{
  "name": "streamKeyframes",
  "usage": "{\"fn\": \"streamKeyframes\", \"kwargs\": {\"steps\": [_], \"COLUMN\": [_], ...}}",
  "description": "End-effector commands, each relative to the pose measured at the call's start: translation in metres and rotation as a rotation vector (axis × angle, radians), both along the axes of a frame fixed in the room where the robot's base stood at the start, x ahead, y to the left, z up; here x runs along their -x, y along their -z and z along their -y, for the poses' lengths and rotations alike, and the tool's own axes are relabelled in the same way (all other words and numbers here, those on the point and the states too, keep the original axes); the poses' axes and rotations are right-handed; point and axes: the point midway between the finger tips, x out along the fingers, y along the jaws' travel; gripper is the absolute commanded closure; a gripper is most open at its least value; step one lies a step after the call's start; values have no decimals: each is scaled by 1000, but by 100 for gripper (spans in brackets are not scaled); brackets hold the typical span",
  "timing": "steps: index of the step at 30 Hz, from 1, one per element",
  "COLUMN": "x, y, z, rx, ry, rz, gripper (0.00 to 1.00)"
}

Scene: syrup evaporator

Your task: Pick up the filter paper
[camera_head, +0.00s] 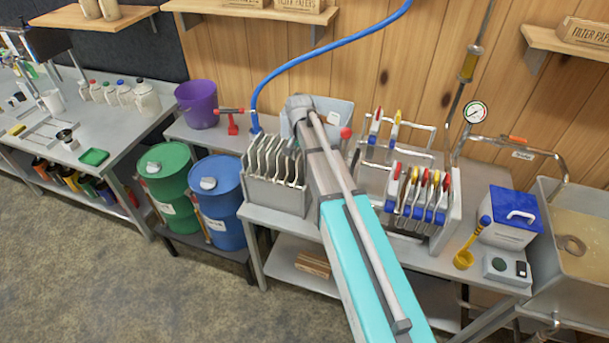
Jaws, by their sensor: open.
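A brown box marked FILTER PAPER (585,32) sits on the wall shelf at the upper right. Similar brown boxes (300,4) sit on the top middle shelf, cut by the picture's edge. Several white upright sheets or plates (268,155) stand in a grey rack on the bench; I cannot tell whether they are filter paper. My teal and grey arm reaches over the bench from the bottom. My gripper (293,143) is at its far end, by the right side of the rack; its fingers are small and partly hidden. I see nothing held in it.
A grey bin (341,112) stands behind my arm. A second rack with coloured-handled tools (425,195) is to the right. A blue hose (330,48) arches above. Green (165,180) and blue (219,200) drums stand at left. The floor at lower left is clear.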

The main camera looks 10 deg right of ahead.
Motion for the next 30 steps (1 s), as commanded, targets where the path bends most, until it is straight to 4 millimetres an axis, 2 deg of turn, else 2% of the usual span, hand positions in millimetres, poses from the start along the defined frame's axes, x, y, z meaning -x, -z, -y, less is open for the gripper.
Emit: {"fn": "streamKeyframes", "kwargs": {"steps": [3,9,29,30], "x": [0,0,0,0], "y": [13,22,23,23], "z": [0,0,0,0], "rx": [0,0,0,0], "ry": [0,0,0,0], "rz": [0,1,1,1], "gripper": [54,54,54,58]}}
